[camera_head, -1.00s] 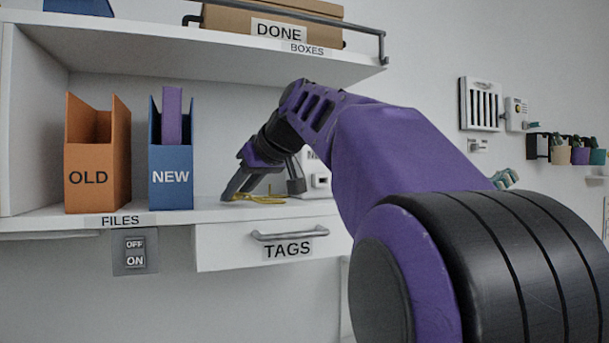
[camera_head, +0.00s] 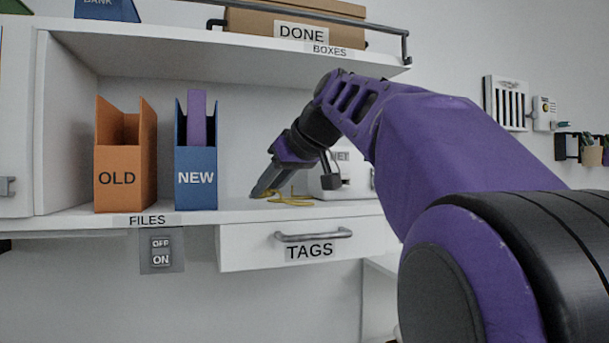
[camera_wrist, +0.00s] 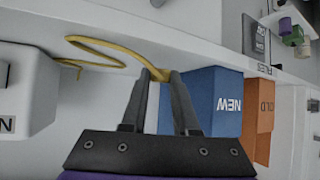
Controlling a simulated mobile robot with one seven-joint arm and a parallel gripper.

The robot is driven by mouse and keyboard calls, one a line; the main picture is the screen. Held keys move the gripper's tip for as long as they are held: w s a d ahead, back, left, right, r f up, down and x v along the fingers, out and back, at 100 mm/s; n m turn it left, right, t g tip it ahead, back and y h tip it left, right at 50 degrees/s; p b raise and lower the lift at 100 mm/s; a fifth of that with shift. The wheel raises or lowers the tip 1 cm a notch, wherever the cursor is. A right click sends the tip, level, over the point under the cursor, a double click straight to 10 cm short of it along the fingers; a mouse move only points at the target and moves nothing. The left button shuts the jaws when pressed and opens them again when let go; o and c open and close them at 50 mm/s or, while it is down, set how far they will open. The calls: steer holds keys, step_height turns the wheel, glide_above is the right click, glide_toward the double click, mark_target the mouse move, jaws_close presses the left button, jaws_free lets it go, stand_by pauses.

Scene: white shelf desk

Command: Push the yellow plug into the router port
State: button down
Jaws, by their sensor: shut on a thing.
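My gripper (camera_head: 262,191) reaches down to the shelf, right of the blue file box, and its fingers are close together. In the wrist view the fingertips (camera_wrist: 158,76) are shut on the end of a yellow cable (camera_wrist: 100,44), where the yellow plug (camera_wrist: 157,73) shows as a small bit between them. The cable also lies looped on the shelf in the head view (camera_head: 292,201). The white router (camera_head: 358,178) stands right of the gripper, partly hidden by my arm. In the wrist view a white box, apparently the router (camera_wrist: 28,92), is at the left, apart from the plug. Its port is not clear.
An orange OLD file box (camera_head: 118,180) and a blue NEW file box (camera_head: 196,180) stand left of my gripper. Below the shelf are the TAGS drawer (camera_head: 310,252) and an OFF/ON switch (camera_head: 161,251). A DONE box (camera_head: 290,28) sits on the upper shelf.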

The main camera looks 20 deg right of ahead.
steer(key=v, duration=0.3)
steer(key=shift+s+d+r+p, duration=0.15)
steer(key=shift+s+r+p, duration=0.1)
steer(key=shift+s+p, duration=0.1)
stand_by(0.4)
